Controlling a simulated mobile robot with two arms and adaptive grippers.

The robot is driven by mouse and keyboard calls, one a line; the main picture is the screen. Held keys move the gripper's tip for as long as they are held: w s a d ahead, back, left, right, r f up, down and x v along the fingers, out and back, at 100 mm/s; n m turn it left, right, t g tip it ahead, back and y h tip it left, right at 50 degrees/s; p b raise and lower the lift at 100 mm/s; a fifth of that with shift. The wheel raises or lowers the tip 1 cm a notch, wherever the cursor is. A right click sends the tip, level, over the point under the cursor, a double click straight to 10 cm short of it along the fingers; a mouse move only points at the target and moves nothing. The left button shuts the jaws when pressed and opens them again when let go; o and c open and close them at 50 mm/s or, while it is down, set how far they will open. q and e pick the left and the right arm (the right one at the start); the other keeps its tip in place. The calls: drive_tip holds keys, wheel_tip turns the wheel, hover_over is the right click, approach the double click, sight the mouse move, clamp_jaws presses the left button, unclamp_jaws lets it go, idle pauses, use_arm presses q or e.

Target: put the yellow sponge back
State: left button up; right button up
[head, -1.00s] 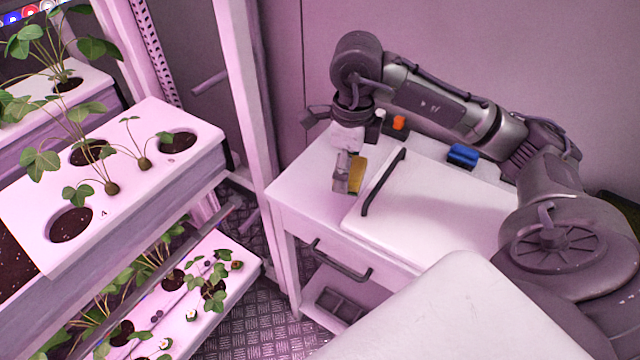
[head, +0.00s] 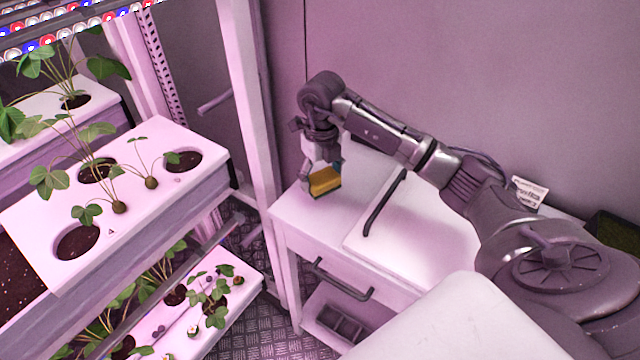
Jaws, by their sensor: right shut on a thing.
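The yellow sponge (head: 325,181) shows in the head view at the left part of the white cabinet top. My right gripper (head: 322,172) is shut on it from above. The sponge has a dark layer along its lower edge and is held at or just above the cabinet top; I cannot tell whether it touches. My left gripper is not in view.
The white cabinet (head: 290,210) has a lid with a dark handle (head: 384,203) right of the sponge. A plant rack (head: 150,215) stands at the left, with a white post (head: 252,130) between. A small printed card (head: 529,192) stands at the back right.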

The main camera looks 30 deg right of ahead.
sight(320, 189)
drive_tip(key=shift+w+f, duration=0.15)
wheel_tip(320, 189, down, 4)
drive_tip(key=shift+r+p, duration=0.1)
drive_tip(key=shift+p, duration=0.65)
drive_tip(key=shift+f, duration=0.3)
drive_tip(key=o, duration=1.1)
drive_tip(key=shift+r, duration=0.1)
